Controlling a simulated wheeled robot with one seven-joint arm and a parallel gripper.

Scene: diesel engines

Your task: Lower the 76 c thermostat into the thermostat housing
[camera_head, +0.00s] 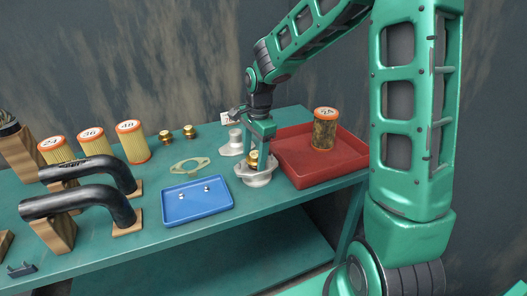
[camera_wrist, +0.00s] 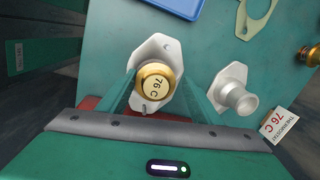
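The brass 76 c thermostat (camera_wrist: 155,82), its round face marked "76 C", is between the two fingers of my gripper (camera_wrist: 157,84), which look closed on its sides. In the head view the thermostat (camera_head: 251,159) shows beside a green finger of my gripper (camera_head: 258,157), right at the mouth of the grey thermostat housing (camera_head: 256,180). In the wrist view the housing's flange (camera_wrist: 164,46) shows behind and around the thermostat, with a stud near its lower edge. How deep the thermostat sits in the housing is hidden.
A grey flanged outlet (camera_head: 233,144) stands just behind, near a "THERMOSTAT 76 C" card (camera_wrist: 280,125). A red tray (camera_head: 290,165) with a dirty filter (camera_head: 325,128) is right. A blue tray (camera_head: 190,212), gasket (camera_head: 188,165), two brass thermostats (camera_head: 166,137), filters and black hoses lie left.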

